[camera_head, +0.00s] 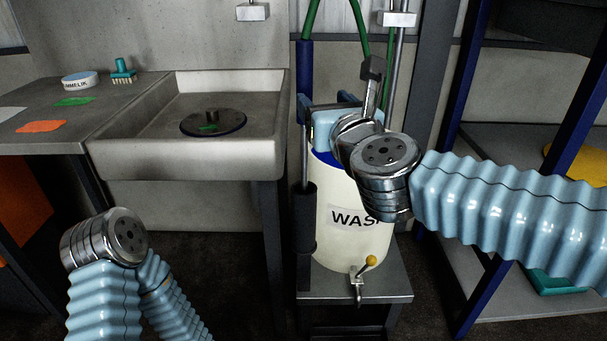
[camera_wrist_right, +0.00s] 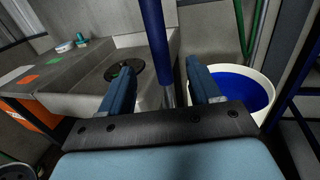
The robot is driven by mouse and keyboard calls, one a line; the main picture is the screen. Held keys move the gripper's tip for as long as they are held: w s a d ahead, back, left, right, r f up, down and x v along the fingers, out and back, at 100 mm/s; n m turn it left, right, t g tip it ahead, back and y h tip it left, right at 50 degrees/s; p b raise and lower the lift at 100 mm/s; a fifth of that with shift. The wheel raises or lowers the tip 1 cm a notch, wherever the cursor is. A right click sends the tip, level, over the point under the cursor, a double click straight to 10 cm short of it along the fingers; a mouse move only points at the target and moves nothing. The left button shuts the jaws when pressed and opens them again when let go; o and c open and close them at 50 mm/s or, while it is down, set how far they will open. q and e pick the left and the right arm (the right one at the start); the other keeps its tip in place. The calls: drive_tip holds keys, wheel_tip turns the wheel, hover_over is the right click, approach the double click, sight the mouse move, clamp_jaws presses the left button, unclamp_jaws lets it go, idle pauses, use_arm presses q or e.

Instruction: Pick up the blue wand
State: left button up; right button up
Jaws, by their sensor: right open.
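The blue wand (camera_head: 304,68) stands upright left of the white wash bucket (camera_head: 340,245), with a green hose at its top and its grey lower part running down to a black tubular holder (camera_head: 306,222). My right gripper (camera_head: 326,101) is open at the wand, above the bucket's left side. In the right wrist view, the wand (camera_wrist_right: 154,38) passes between the two spread dark blue fingers (camera_wrist_right: 160,76), with gaps on both sides. Whether the wand is fully inside the jaws is hard to tell. My left gripper is out of view.
The bucket, with blue inside and a yellow-knobbed tap, stands on a small metal stand (camera_head: 385,290). A sink (camera_head: 185,155) with a dark disc lies left. A counter (camera_head: 60,125) holds a brush and a round tin. A blue-framed shelf (camera_head: 465,85) stands right.

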sight(304, 39)
drive_tip(key=x, duration=0.6)
drive_tip(key=shift+w+f+p, duration=0.1)
drive_tip(key=shift+p, duration=0.2)
drive_tip(key=p+x, duration=0.1)
drive_tip(key=x, duration=0.4)
drive_tip(key=shift+w+a, duration=0.2)
drive_tip(key=shift+a, duration=0.05)
drive_tip(key=c, duration=1)
drive_tip(key=shift+c, duration=0.2)
wheel_tip(304, 39, up, 9)
drive_tip(key=p, duration=0.4)
wheel_tip(304, 39, up, 19)
